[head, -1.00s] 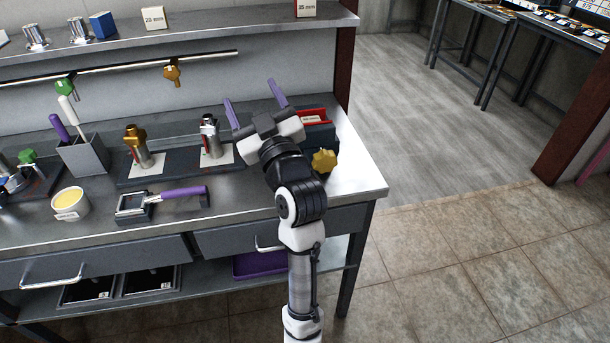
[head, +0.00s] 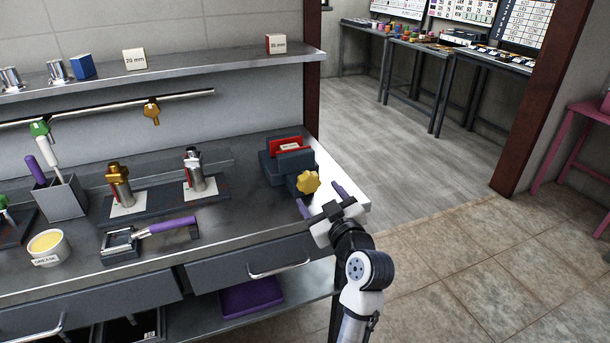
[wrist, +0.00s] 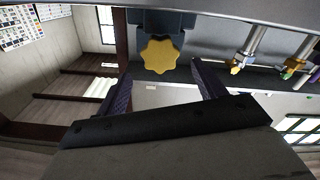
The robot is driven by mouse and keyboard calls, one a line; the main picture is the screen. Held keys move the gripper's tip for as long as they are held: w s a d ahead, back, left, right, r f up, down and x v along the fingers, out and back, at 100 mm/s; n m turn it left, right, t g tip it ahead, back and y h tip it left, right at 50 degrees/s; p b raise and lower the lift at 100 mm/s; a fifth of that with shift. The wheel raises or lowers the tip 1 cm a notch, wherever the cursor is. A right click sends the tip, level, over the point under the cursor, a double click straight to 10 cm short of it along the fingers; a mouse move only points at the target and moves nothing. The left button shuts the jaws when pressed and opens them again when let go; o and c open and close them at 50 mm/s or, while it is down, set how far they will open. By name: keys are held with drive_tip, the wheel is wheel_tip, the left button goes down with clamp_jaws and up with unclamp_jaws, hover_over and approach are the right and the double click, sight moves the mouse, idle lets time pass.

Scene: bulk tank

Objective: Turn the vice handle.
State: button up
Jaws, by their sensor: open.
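The vice (head: 280,165) is a dark blue-grey block with a red piece between its jaws, at the right end of the workbench. Its yellow star-shaped handle (head: 308,182) faces the front right. My gripper (head: 320,197) is open and empty, just in front of the handle and slightly below it in the head view. In the wrist view the handle (wrist: 159,56) shows beyond and between the two purple fingers (wrist: 162,85), with a gap around it. I see no contact.
The workbench (head: 235,237) has its right edge beside the vice. To the left stand metal and brass fittings (head: 195,170), a purple-handled tool (head: 165,227) and a grease tub (head: 47,247). A shelf (head: 200,63) runs along the wall. The floor to the right is clear.

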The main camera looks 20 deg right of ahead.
sight(312, 183)
drive_tip(key=w, duration=0.3)
drive_tip(key=w+p, duration=0.1)
drive_tip(key=w, duration=0.2)
drive_tip(key=w+p, duration=0.1)
drive_tip(key=w, duration=0.2)
drive_tip(key=shift+a, duration=0.25)
drive_tip(key=c, duration=1)
drive_tip(key=shift+o, duration=0.2)
drive_tip(key=shift+m, duration=0.4)
drive_tip(key=m+p, duration=0.1)
drive_tip(key=m, duration=0.4)
drive_tip(key=shift+d+r, duration=0.1)
drive_tip(key=shift+d, duration=0.05)
drive_tip(key=m+p, duration=0.1)
drive_tip(key=m, duration=0.3)
drive_tip(key=shift+d, duration=0.1)
drive_tip(key=shift+m, duration=0.3)
